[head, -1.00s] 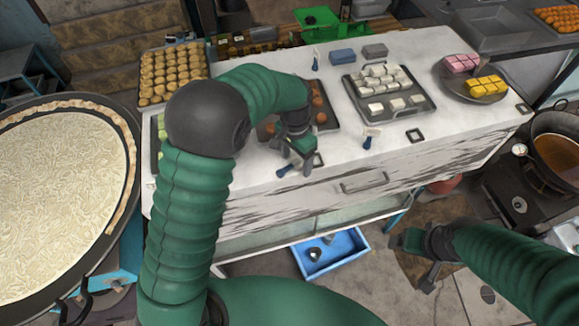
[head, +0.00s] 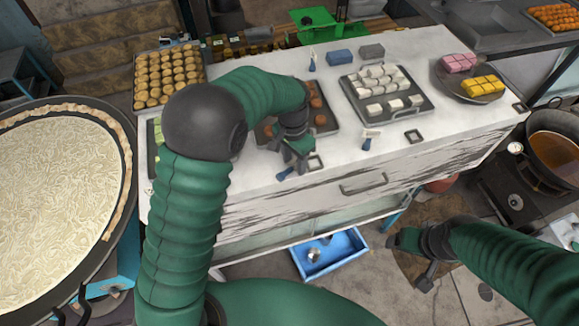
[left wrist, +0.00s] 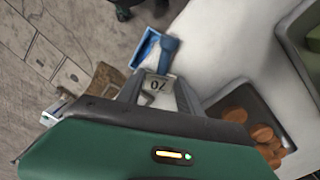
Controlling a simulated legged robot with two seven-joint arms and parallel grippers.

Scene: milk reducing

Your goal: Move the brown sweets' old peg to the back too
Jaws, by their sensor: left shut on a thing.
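The brown sweets (head: 317,103) lie on a dark tray (head: 331,126) at the middle of the white counter, partly hidden by my left arm. Their old peg, with a blue end (head: 284,174), is at the counter's front edge. My left gripper (head: 296,165) is shut on this peg, low over the counter.
Another peg (head: 312,60) stands at the back, near blue and grey blocks (head: 341,57). One more peg (head: 368,139) is in front of the white sweets' tray (head: 424,108). Small dark square frames (head: 414,136) lie along the front. A blue bin (head: 331,254) is below.

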